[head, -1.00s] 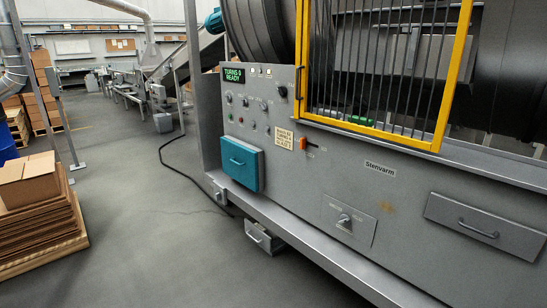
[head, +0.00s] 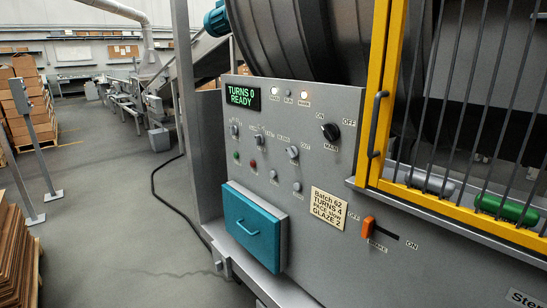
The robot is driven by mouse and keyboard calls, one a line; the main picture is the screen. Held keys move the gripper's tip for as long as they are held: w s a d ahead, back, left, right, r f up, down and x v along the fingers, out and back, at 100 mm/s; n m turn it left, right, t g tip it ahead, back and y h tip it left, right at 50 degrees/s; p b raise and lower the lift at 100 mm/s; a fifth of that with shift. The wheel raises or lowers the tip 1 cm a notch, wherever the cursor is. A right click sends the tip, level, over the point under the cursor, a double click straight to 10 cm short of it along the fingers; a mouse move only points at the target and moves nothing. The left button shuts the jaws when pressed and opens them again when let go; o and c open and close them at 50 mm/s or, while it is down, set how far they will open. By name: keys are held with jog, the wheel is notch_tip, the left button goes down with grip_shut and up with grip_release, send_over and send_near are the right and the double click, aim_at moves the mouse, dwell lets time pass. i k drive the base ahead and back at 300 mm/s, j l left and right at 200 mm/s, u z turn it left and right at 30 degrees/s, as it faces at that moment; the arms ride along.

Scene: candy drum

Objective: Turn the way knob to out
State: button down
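The way knob appears to be the small grey knob (head: 292,152) on the grey control panel (head: 330,100) in the head view. A label stands at its upper left, too small to read surely, and OUT stands at its upper right. I cannot tell for certain which way its pointer is turned. My gripper is not in view.
Two similar knobs (head: 234,129) (head: 258,138) sit to its left. A black main knob (head: 330,131) and an orange brake lever (head: 368,224) are to the right. The display (head: 241,98) reads TURNS 0 READY. A yellow guard frame (head: 383,90) stands right; grey floor (head: 120,190) lies open left.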

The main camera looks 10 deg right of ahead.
aim_at(292, 152)
jog(key=i+u, duration=0.1)
jog(key=i, duration=0.4)
jog(key=i+l, duration=0.15)
jog(key=i, duration=0.3)
jog(key=u, duration=0.05)
